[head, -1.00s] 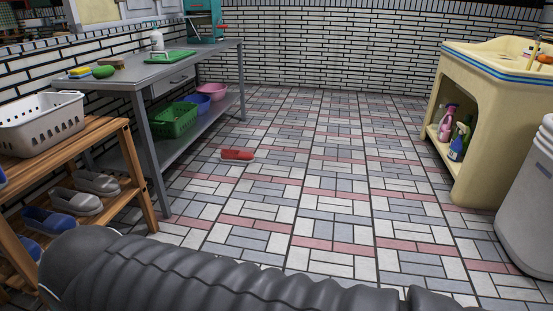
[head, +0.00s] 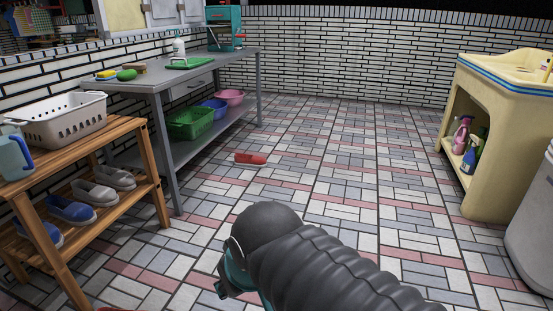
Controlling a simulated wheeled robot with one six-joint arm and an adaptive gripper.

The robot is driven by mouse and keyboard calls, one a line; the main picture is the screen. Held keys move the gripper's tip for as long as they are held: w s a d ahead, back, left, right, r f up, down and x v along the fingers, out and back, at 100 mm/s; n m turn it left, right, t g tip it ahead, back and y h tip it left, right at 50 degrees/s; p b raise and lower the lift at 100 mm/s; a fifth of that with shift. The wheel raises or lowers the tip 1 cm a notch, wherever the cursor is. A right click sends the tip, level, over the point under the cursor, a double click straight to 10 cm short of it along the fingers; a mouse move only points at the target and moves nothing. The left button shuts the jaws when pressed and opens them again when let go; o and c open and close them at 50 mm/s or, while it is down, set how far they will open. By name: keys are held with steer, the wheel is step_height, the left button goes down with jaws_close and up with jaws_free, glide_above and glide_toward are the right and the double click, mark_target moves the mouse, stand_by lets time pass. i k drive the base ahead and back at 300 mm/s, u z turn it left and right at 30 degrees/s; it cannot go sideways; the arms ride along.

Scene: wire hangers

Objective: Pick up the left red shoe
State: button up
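A red shoe (head: 251,159) lies on the tiled floor near the middle of the head view, to the right of the metal table's legs. My arm, in a dark ribbed sleeve with a teal part at its lower left, fills the bottom centre, nearer to the camera than the shoe and apart from it in the picture. The fingertips of my gripper do not show. A thin sliver of red (head: 112,309) shows at the bottom edge on the left; too little of it shows to tell what it is.
A wooden rack (head: 150,180) with a white basket (head: 62,124) and grey and blue shoes stands at left. Behind it is a grey metal table (head: 165,140) with bowls below. A yellow sink cabinet (head: 495,150) stands at right. The floor between is clear.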

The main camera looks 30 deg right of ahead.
mark_target(240, 159)
steer(key=z, duration=0.95)
steer(key=i, duration=1.85)
steer(key=u, duration=0.5)
steer(key=i, duration=2.05)
steer(key=u, duration=0.4)
